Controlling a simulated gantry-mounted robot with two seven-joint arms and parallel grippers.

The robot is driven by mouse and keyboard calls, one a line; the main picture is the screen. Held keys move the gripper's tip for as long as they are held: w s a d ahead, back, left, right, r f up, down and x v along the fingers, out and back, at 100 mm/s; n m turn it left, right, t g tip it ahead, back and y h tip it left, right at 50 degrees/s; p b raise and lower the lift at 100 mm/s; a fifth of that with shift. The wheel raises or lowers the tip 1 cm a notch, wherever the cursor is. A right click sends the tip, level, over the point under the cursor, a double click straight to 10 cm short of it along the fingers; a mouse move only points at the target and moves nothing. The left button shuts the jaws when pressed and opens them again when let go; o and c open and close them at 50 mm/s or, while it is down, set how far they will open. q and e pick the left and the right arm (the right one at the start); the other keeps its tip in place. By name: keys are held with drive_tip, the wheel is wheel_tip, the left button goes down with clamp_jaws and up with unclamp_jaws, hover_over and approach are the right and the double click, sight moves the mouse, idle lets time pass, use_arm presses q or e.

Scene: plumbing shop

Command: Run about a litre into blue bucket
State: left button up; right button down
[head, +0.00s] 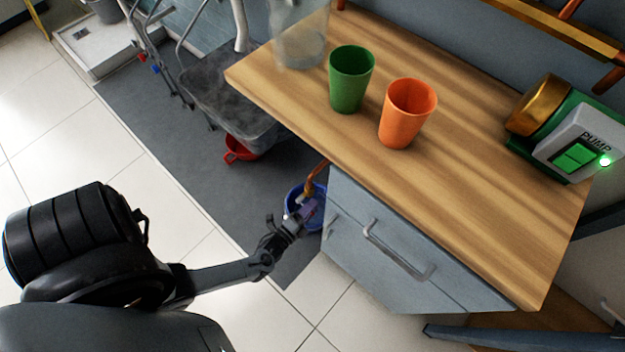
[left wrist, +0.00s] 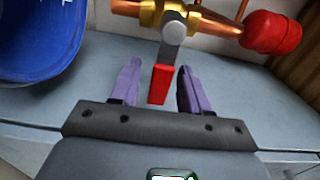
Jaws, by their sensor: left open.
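The blue bucket (head: 292,194) stands low beside the grey cabinet, partly hidden by my left gripper (head: 307,207). In the left wrist view the bucket (left wrist: 40,35) fills the upper left corner; its contents are not visible. A brass valve (left wrist: 175,14) sits on a copper pipe (head: 316,177). Its lever, a grey arm with a red tip (left wrist: 160,84), points toward my wrist. My left gripper's purple fingers (left wrist: 160,78) are open, one on each side of the lever, with visible gaps. My right gripper is not in view.
The wooden counter (head: 450,190) carries a green cup (head: 350,80), an orange cup (head: 407,113), a clear container (head: 300,35) and a pump (head: 570,140) with a lit green light. A red fitting (left wrist: 270,32) is beside the valve. A grey basin (head: 230,100) stands left of the counter.

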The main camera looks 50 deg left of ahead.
use_arm(q)
drive_tip(key=s+d+p, duration=0.1)
drive_tip(key=s+p, duration=0.1)
drive_tip(key=s, duration=0.7)
drive_tip(key=shift+s+d, duration=0.15)
drive_tip(key=shift+d, duration=0.25)
